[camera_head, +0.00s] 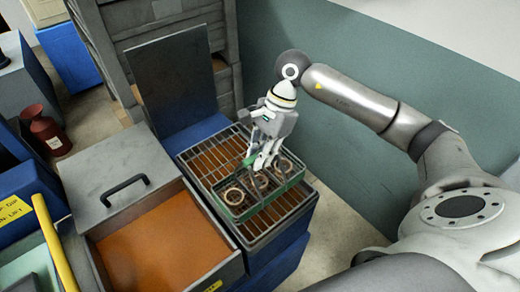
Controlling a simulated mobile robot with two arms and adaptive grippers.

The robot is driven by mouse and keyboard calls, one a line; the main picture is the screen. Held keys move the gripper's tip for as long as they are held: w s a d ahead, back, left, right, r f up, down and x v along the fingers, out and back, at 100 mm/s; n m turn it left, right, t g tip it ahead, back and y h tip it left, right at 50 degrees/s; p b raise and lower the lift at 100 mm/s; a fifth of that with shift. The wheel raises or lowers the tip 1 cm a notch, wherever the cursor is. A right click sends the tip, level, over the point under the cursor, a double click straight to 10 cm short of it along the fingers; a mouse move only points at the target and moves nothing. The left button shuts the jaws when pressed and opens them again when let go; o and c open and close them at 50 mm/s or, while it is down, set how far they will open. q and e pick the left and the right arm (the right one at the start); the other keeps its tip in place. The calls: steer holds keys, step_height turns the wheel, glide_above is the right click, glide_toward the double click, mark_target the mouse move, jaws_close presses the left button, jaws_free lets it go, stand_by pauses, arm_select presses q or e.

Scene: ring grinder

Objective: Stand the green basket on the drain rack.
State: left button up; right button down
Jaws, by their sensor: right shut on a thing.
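The green basket (271,203) holds several rings and is over the drain rack (205,158), a wire grate above an orange-brown tray. My right gripper (262,164) comes down from above and is shut on the basket's upper part, probably its handle, which the fingers largely hide. The basket looks level and close to the wires. I cannot tell whether it touches them. Bare rack shows behind the basket and in front of it. My left gripper is not in view.
An open tank of orange-brown liquid (160,250) with a grey handled lid (115,178) stands left of the rack. A dark upright panel (172,85) rises behind. A green-grey wall (345,150) stands to the right. A red bottle (45,132) is at far left.

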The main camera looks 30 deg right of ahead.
steer(key=shift+f, duration=0.5)
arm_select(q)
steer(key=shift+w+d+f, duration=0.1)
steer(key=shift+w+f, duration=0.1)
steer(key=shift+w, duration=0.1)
arm_select(e)
steer(key=c, duration=1.3)
jaws_free()
steer(key=shift+c, duration=0.2)
steer(key=shift+f, duration=0.15)
steer(key=v, duration=1.2)
steer(key=shift+a, duration=0.1)
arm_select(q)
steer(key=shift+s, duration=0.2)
